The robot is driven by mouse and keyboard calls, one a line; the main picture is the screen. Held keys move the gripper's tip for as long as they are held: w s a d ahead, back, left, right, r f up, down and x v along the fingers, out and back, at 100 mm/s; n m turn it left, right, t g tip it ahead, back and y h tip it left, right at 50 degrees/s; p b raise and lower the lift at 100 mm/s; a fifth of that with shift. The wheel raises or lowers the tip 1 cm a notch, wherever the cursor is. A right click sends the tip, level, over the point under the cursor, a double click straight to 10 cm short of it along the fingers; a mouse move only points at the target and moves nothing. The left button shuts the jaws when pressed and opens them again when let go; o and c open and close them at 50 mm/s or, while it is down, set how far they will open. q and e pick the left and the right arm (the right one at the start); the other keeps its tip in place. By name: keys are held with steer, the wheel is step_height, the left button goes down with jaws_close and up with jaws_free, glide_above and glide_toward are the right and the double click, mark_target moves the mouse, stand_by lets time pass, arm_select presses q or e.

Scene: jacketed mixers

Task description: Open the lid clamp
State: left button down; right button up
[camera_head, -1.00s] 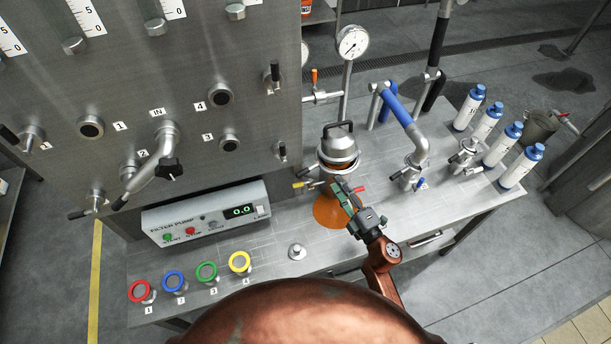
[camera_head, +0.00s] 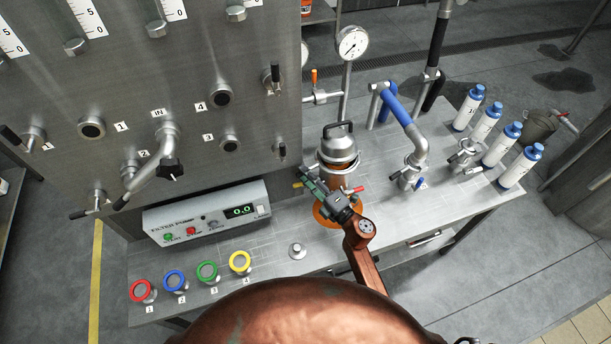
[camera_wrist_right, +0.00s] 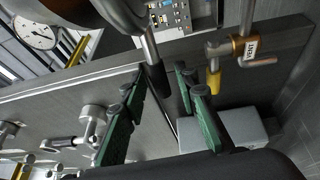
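A steel vessel with a domed lid (camera_head: 338,143) and a dark top handle stands on the bench in the head view. An orange-brown ring or base (camera_head: 322,214) shows below it. My right gripper (camera_head: 308,178), with green fingers, is at the vessel's front left, below the lid. In the right wrist view its fingers (camera_wrist_right: 160,80) are apart, and a metal lever with a black grip (camera_wrist_right: 157,78) shows between or just beyond the tips, without clear contact. I cannot tell if this lever is the lid clamp. The clamp is not clearly visible in the head view. My left gripper is out of view.
A filter pump box (camera_head: 205,212) and several coloured rings stand to the left. A steel panel (camera_head: 200,60) with valves rises behind. A pipe with a blue section (camera_head: 397,105) and several white bottles are to the right. A red-tipped lever (camera_head: 358,189) is close to my gripper.

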steer(key=shift+c, duration=0.3)
jaws_close()
stand_by(0.4)
